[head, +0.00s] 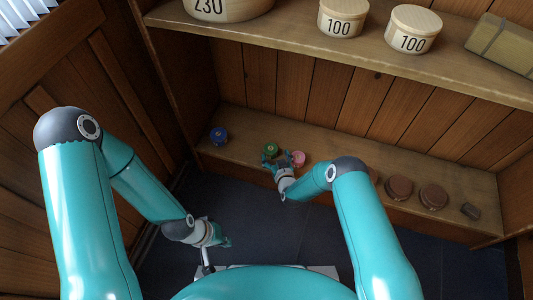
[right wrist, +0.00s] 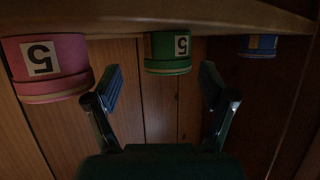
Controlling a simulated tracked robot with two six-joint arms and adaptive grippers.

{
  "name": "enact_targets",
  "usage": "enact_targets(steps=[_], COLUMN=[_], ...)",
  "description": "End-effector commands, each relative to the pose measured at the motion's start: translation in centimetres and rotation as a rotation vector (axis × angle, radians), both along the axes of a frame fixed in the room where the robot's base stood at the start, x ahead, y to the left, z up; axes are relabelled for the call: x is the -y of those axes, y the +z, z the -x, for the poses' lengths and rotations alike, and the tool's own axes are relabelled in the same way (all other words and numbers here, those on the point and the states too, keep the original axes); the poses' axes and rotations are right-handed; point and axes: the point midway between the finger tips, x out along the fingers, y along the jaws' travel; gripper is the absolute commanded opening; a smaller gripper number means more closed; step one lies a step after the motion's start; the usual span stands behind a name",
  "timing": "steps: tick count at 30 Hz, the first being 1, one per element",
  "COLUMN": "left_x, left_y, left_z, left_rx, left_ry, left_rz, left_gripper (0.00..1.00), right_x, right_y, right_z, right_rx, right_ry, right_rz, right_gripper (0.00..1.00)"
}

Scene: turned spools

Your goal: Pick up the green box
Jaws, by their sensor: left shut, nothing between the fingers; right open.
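The green box (head: 271,150) is a small round box on the lower shelf, between a blue box and a pink box. In the right wrist view the green box (right wrist: 168,52) carries a label with a 5 and appears upside down between the fingers' directions, beyond the tips. My right gripper (head: 275,161) is open just in front of it; its two fingers also show in the right wrist view (right wrist: 160,88), with nothing between them. My left gripper (head: 226,241) is shut and empty, low over the dark floor, away from the shelf.
The pink box (head: 298,158) stands close to the right of the green box. The blue box (head: 219,135) stands further left. Several brown round boxes (head: 399,187) and a small grey block (head: 470,211) are to the right. The upper shelf (head: 290,45) overhangs, bearing wooden boxes.

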Motion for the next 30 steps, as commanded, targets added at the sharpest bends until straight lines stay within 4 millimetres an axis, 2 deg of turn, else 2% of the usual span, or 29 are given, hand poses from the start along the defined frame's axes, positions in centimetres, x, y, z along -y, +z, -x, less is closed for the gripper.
enact_targets(steps=[3, 11, 21, 30], left_x=[0.0, 0.0, 0.0, 0.0], left_y=[-0.9, -1.6, -4.2, -4.2], left_z=[0.0, 0.0, 0.0, 0.0], left_rx=[0.000, 0.000, 0.000, 0.000], left_ry=[0.000, 0.000, 0.000, 0.000], left_rz=[0.000, 0.000, 0.000, 0.000], left_gripper=[0.00, 0.00, 0.00, 0.00], right_x=[-0.4, -0.9, -2.4, -2.5], right_y=[-0.8, -1.3, -2.7, -2.6], right_z=[-1.3, -2.6, -6.1, -6.5], right_rx=[0.001, -0.001, 0.000, -0.002], right_ry=[0.000, 0.001, 0.001, 0.002], right_rz=[0.000, 0.000, 0.000, 0.000], right_gripper=[0.82, 0.82, 0.82, 0.82])
